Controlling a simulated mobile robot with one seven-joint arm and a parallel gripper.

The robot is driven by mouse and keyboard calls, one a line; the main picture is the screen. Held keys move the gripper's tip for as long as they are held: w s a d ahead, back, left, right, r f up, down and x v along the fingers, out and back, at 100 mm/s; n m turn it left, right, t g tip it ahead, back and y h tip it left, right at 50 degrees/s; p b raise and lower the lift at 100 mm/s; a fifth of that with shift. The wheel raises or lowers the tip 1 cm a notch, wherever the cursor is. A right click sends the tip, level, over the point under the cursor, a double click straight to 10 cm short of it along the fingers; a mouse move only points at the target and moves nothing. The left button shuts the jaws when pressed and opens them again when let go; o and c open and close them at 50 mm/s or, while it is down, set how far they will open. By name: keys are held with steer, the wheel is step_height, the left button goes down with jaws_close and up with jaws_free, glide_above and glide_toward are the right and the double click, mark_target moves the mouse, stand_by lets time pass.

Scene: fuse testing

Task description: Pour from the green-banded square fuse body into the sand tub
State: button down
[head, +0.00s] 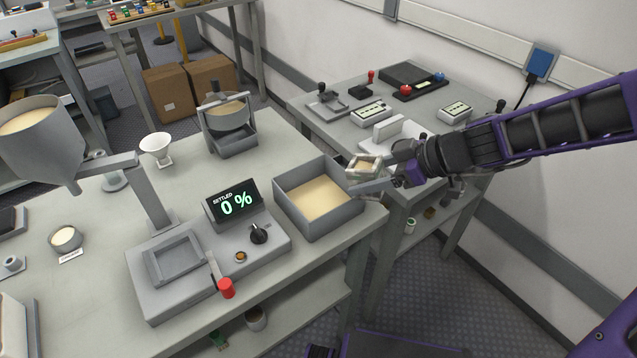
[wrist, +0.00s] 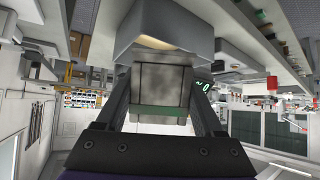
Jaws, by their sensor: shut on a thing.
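The square fuse body (head: 364,166) is held at the right edge of the sand tub, its open top showing sand inside in the head view. The wrist view shows its grey side with a green band (wrist: 160,110) between the fingers. My gripper (head: 376,180) is shut on it. The grey square sand tub (head: 340,211) stands on the bench's right end with pale sand in it; its wall also shows in the wrist view (wrist: 185,38), just beyond the fuse body. No falling sand is visible.
Left of the tub is a console (head: 270,247) reading "SETTLED 0 %". A hopper (head: 40,140) stands at the far left and a pot in a cradle (head: 232,125) behind. A second bench (head: 310,104) with several devices lies behind my arm.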

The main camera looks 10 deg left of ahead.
steer(key=shift+w+a+r+h, duration=0.15)
steer(key=shift+a+r+h, duration=0.2)
steer(key=shift+a+h, duration=0.55)
steer(key=shift+d+h, duration=0.15)
steer(key=shift+h, duration=0.15)
steer(key=shift+w+a+f+g+h, duration=0.15)
steer(key=shift+a+f+g+h, duration=0.2)
steer(key=shift+a+h, duration=0.45)
stand_by(1.3)
steer(key=shift+d, duration=0.1)
